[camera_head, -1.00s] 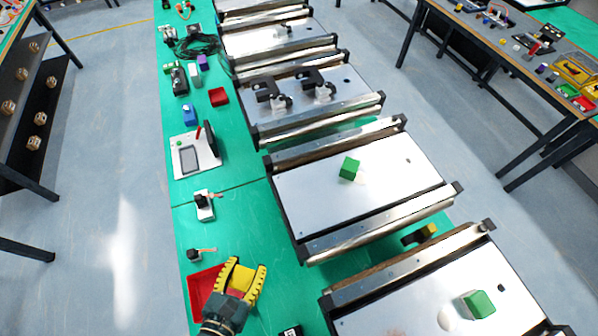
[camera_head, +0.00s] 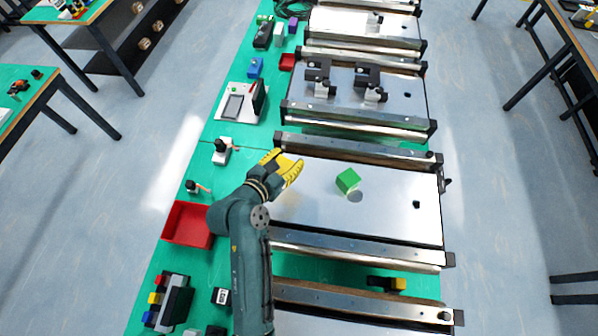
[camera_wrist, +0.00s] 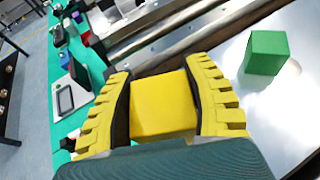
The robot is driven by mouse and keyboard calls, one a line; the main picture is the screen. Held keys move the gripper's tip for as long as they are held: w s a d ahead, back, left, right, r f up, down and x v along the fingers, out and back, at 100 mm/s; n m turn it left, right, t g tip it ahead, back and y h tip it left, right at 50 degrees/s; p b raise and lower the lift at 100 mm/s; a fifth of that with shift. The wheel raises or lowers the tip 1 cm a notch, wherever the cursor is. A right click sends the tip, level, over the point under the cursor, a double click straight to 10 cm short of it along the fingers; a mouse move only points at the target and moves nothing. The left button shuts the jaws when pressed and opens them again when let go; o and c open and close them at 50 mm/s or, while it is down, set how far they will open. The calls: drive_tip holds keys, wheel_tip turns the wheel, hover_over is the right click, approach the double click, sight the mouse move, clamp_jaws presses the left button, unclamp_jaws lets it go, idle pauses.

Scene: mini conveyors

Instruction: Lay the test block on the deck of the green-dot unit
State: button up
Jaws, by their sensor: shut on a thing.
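My gripper (camera_head: 290,168) is shut on a yellow block (camera_wrist: 163,105), which shows between its yellow toothed fingers in the wrist view. I take this to be the test block. In the head view my gripper is above the left end of a conveyor unit's pale deck (camera_head: 390,205), and the block is hard to tell from the fingers. A green cube (camera_head: 347,181) sits on the middle of that deck, right of my gripper; the wrist view shows it too (camera_wrist: 267,52). I cannot make out a green dot marking any unit.
Beyond is a unit with two black clamp-like fixtures (camera_head: 318,78) on its deck. Another unit (camera_head: 350,325) lies nearer, partly out of frame. A red tray (camera_head: 188,224) and a meter-like device (camera_head: 240,102) are on the green bench at left. The deck right of the cube is mostly clear.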

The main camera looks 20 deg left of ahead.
wheel_tip(320, 180, down, 7)
drive_tip(key=shift+r, duration=0.1)
drive_tip(key=shift+f+b, duration=0.25)
drive_tip(key=shift+b, duration=0.1)
drive_tip(key=o, duration=1.2)
drive_tip(key=shift+o, duration=0.2)
drive_tip(key=shift+r, duration=0.1)
drive_tip(key=shift+s+r, duration=0.15)
drive_tip(key=v, duration=1.1)
drive_tip(key=shift+s+a+r, duration=0.1)
drive_tip(key=shift+s+r, duration=0.05)
drive_tip(key=shift+s, duration=0.2)
